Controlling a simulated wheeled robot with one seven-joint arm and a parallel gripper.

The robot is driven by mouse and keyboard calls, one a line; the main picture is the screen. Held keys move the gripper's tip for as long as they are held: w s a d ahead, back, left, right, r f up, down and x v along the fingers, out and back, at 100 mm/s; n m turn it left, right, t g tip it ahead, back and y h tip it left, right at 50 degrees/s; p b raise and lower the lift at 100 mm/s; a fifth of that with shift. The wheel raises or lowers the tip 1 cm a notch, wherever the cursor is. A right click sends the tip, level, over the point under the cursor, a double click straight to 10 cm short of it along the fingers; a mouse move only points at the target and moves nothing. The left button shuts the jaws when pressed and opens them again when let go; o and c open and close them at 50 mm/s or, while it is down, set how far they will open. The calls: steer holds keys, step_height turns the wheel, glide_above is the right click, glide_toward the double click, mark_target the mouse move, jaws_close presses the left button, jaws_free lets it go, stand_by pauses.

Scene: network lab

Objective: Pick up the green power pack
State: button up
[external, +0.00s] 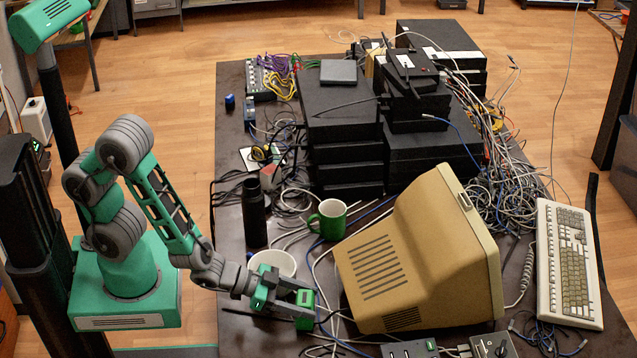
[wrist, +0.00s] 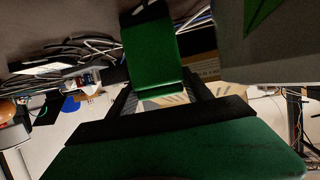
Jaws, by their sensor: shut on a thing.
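The green power pack (external: 305,299) is a small green block at the front of the dark table, left of the beige monitor. In the wrist view it is a green block with a dark end (wrist: 152,60), between the fingers. My gripper (external: 294,297) is shut on it. The gripper reaches in from the left, low over the table. I cannot tell whether the pack touches the tabletop. The fingers hide part of the pack.
A white cup (external: 272,262) stands just behind my gripper. A black bottle (external: 254,212) and a green mug (external: 328,219) stand farther back. The beige monitor (external: 420,262) is close on the right. Loose cables (external: 490,165) and stacked black boxes (external: 340,140) crowd the table.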

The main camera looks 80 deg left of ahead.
jaws_close()
steer(key=shift+r, duration=0.15)
